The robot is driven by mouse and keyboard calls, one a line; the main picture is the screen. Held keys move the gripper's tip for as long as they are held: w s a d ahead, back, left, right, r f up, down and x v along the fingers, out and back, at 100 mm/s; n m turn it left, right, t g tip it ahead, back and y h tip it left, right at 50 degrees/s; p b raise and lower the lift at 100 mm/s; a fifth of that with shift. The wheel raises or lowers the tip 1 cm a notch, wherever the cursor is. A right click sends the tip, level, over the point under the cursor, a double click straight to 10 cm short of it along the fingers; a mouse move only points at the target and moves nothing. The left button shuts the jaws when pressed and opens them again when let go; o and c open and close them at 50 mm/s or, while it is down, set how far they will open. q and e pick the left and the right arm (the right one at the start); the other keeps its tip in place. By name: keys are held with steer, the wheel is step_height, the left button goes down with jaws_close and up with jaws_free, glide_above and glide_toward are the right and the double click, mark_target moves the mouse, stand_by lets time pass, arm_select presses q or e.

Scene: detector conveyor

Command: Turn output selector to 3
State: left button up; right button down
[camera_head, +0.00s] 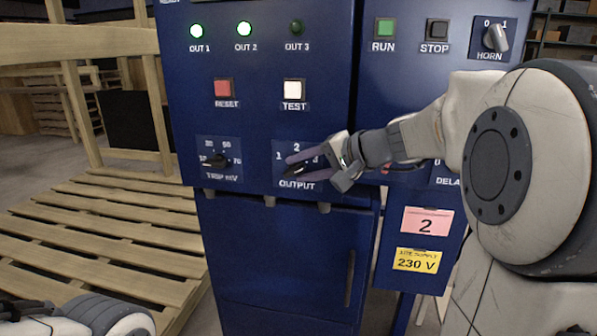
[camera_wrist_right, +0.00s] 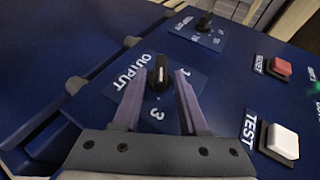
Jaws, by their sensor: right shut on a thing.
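The output selector is a black knob on a blue panel, above the word OUTPUT, with 1 at its left, 2 above and 3 at its right. My right gripper (camera_head: 292,166) is shut on the output selector (camera_wrist_right: 159,72), its purple fingers on either side of it. In the right wrist view the knob lies roughly along the line between 1 and 3; I cannot tell which end points. In the head view the fingers hide much of the knob. My left gripper (camera_head: 22,308) is at the bottom left, partly cut off, far from the panel.
Lamps OUT 1 (camera_head: 196,31) and OUT 2 (camera_head: 244,29) are lit green; OUT 3 (camera_head: 296,27) is dark. Close by are the red RESET button (camera_head: 223,88), white TEST button (camera_head: 294,89) and trip knob (camera_head: 214,160). Wooden pallets (camera_head: 110,235) lie at left.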

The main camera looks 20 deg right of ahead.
steer(key=c, duration=0.8)
jaws_free()
steer(key=p+v, duration=0.1)
steer(key=v, duration=0.9)
steer(key=shift+s+d, duration=0.2)
steer(key=shift+s, duration=0.05)
